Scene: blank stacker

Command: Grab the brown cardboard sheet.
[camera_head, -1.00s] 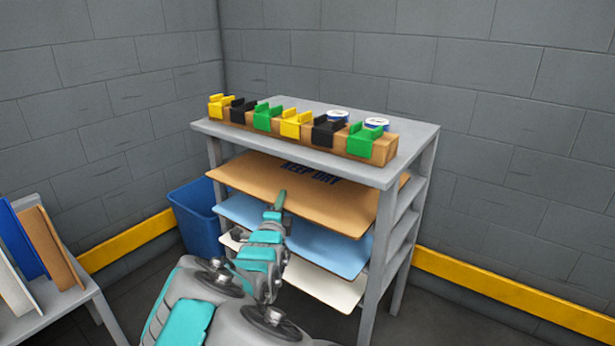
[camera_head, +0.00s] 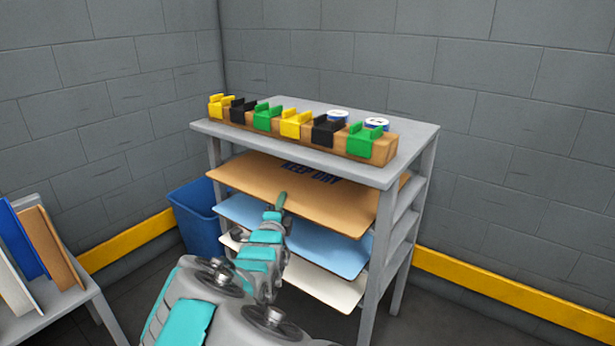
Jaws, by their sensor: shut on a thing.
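The brown cardboard sheet (camera_head: 240,178), marked "KEEP DRY" in dark blue, lies flat on the upper level of the grey rack (camera_head: 422,140), under its top, with its front edge sticking out. My gripper (camera_head: 281,198) is at the middle of that front edge, shut on the sheet. The arm hides part of the edge, and the rack top hides the back of the sheet.
A blue sheet (camera_head: 330,249) and a white sheet (camera_head: 325,286) lie on lower levels. Colored clips on a wooden bar (camera_head: 340,145) and white rolls (camera_head: 377,124) sit on top. A blue bin (camera_head: 193,215) stands left. Upright panels (camera_head: 47,245) stand on a grey stand at far left.

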